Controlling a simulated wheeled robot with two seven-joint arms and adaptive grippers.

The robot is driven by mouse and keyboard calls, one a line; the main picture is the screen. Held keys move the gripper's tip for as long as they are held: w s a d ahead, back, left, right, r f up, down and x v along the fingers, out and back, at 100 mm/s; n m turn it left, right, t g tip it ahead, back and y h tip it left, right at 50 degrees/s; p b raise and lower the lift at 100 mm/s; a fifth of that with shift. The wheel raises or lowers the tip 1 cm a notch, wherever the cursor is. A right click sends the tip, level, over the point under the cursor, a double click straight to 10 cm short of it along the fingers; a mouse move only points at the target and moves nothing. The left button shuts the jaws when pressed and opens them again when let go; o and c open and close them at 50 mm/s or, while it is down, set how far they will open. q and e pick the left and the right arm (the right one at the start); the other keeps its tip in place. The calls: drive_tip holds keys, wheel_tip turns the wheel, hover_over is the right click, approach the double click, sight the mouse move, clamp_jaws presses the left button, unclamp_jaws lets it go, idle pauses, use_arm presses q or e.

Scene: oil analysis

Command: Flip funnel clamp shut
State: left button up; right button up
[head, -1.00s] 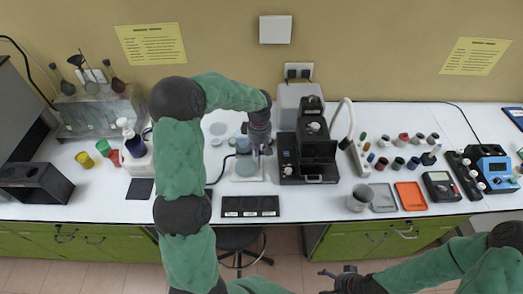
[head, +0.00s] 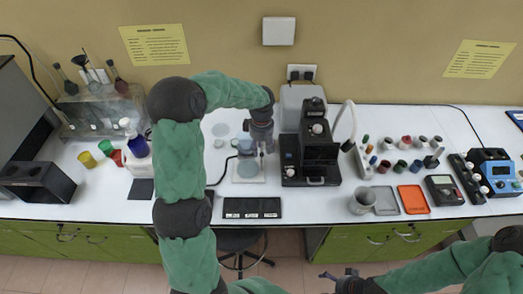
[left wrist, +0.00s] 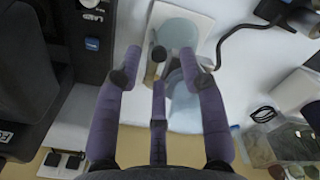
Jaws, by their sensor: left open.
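The filter funnel (head: 244,145) is a small pale blue-grey piece above a white base plate (head: 262,178) with a round pale disc. In the left wrist view, the pale blue funnel (left wrist: 183,95) lies partly behind my fingers, and the base plate (left wrist: 205,28) is beyond. A small dark clamp part with a pale round end (left wrist: 158,54) shows between the fingertips. My left gripper (head: 262,148) is open just right of the funnel, its fingers (left wrist: 158,72) spread around the clamp part. Contact cannot be told. My right gripper (head: 332,277) is low at the front, its jaws unclear.
A black instrument (head: 311,150) stands close right of my left gripper. A black slide tray (head: 252,208) lies at the front edge. A white bottle with a blue cap (head: 137,146) and a glass rack (head: 100,115) are at left. A metal beaker (head: 362,200) stands at right.

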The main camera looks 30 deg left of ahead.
sight(261, 154)
use_arm(q)
wheel_tip(261, 154, up, 10)
idle(0.4)
